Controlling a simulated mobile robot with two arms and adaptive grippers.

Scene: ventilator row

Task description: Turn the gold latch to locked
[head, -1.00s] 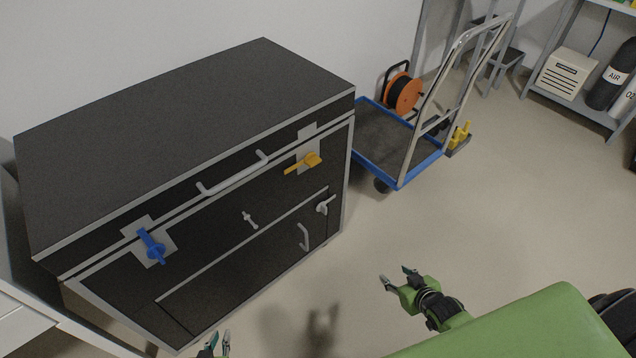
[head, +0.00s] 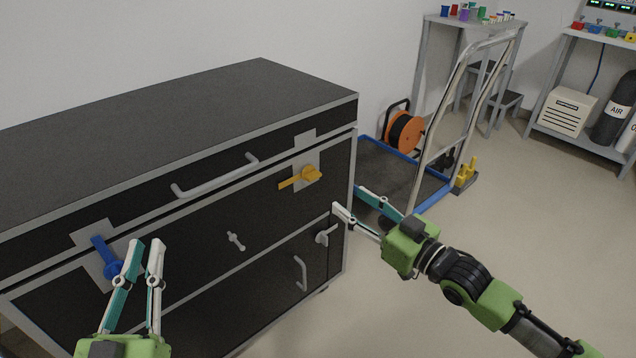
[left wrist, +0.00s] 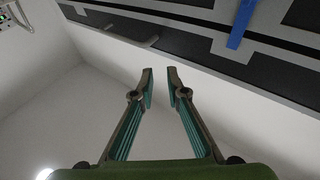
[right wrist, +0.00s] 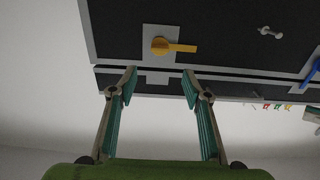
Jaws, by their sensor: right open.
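The gold latch (head: 309,175) sits on a grey plate at the upper right of the black chest's front. Its lever points left and slightly down in the head view. The latch also shows in the right wrist view (right wrist: 172,46), beyond the fingertips. My right gripper (head: 350,200) is open and empty, to the right of the latch and a little lower in the head view, apart from it. My left gripper (head: 146,246) is open and empty in front of the chest's left side, near the blue latch (head: 108,262), whose lower part it partly hides.
The black chest (head: 250,90) has a grey lid handle (head: 215,178), a small grey knob (head: 235,240) and a lower door with a handle (head: 301,273).

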